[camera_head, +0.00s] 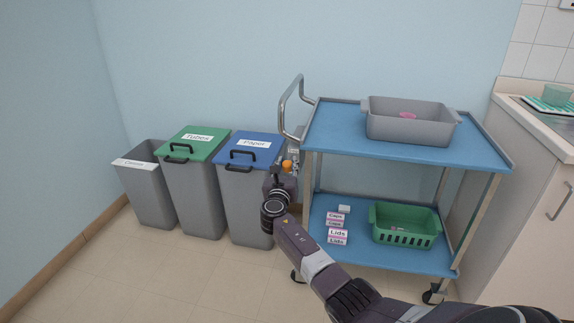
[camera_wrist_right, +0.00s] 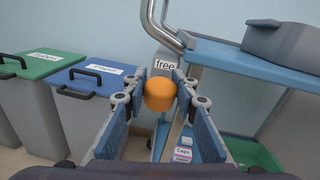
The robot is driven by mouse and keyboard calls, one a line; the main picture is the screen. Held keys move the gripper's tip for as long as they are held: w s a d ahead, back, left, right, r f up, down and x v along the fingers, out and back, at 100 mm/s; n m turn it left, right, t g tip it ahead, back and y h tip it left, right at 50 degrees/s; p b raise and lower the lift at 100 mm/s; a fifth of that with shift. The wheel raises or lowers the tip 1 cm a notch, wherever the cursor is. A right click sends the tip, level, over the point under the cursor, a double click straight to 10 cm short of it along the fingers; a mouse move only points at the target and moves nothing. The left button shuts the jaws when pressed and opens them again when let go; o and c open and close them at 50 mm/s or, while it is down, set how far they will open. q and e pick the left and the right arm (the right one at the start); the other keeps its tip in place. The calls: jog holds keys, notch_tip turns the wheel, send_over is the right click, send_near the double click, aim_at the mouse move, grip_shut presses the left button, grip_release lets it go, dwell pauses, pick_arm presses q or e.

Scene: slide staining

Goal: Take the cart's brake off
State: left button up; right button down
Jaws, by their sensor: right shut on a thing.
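The blue-shelved cart (camera_head: 335,128) stands against the wall, with a bent metal handle (camera_head: 282,108) at its left end. Below the handle is a grey brake box (camera_head: 294,150), whose label "free" (camera_wrist_right: 165,65) shows in the right wrist view. The brake's orange knob (camera_head: 287,164) is in front of the box; it also shows in the right wrist view (camera_wrist_right: 160,96). My right gripper (camera_head: 284,173) is shut on the orange knob, one finger pad on each side. The lever behind the knob is hidden. My left gripper is not in view.
Bins with a green lid (camera_head: 195,143) and a blue lid (camera_head: 250,153), plus an open grey bin (camera_head: 146,190), stand left of the cart. A grey tub (camera_head: 410,130) is on the top shelf. A green basket (camera_head: 405,238) and small boxes (camera_head: 337,233) are below. A counter is right.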

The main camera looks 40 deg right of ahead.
jog(key=shift+s+d+r, duration=0.1)
jog(key=shift+d+r, duration=0.15)
jog(key=c, duration=1.6)
grip_release()
jog(key=shift+s, duration=0.1)
jog(key=shift+o, duration=0.3)
jog(key=shift+f, duration=0.1)
jog(key=shift+a, duration=0.1)
jog(key=shift+a+f, duration=0.1)
jog(key=shift+s+a, duration=0.3)
jog(key=shift+a, duration=0.1)
jog(key=v, duration=1)
jog(key=shift+s+a, duration=0.2)
jog(key=shift+s, duration=0.15)
